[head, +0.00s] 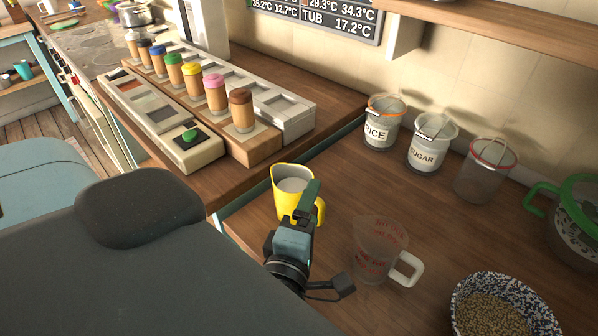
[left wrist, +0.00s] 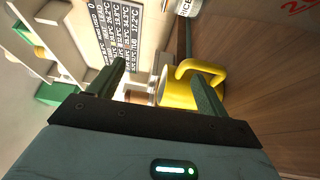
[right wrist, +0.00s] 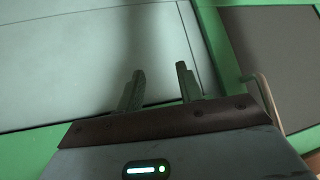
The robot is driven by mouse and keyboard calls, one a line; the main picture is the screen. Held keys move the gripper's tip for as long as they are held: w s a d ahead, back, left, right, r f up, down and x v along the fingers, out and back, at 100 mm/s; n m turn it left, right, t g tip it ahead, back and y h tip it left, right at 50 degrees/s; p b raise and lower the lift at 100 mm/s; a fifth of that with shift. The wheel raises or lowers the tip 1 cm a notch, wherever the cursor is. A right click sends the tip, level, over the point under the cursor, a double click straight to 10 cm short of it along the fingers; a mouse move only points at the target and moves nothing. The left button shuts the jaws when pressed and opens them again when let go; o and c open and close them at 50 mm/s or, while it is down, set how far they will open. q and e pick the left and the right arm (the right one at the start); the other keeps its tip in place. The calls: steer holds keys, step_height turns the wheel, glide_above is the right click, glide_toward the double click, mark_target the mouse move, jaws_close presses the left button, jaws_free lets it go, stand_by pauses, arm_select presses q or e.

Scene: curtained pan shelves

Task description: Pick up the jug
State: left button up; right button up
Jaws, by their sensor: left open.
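A yellow jug (head: 283,206) with a pale inside stands upright on the wooden counter, its handle toward the right in the head view. My left gripper (head: 312,190) is open at the jug's near right side and hides part of it. In the left wrist view, the yellow jug (left wrist: 176,92) shows between the fingers, nearer the right finger, which overlaps its handle side. I cannot tell whether they touch. My right gripper (right wrist: 159,80) is open and empty in the right wrist view, before a pale green-framed panel; the head view does not show it.
A clear measuring jug (head: 370,262) with red markings stands close right of my left gripper. A speckled bowl (head: 460,292) of grain is farther right. Rice (head: 382,128) and sugar (head: 428,150) jars stand behind. A spice rack (head: 262,145) is at the left.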

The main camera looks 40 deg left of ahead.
mark_target(320, 205)
arm_select(q)
step_height(320, 205, down, 7)
steer(key=shift+b, duration=0.6)
steer(key=shift+x, duration=0.9)
steer(key=shift+w+a, duration=0.2)
steer(key=shift+w, duration=0.3)
steer(key=shift+w+a+r+p, duration=0.1)
steer(key=shift+w+a+p, duration=0.1)
steer(key=shift+w+p, duration=0.2)
steer(key=x, duration=0.4)
arm_select(e)
steer(key=shift+w+f, duration=0.15)
arm_select(q)
steer(key=c, duration=1.2)
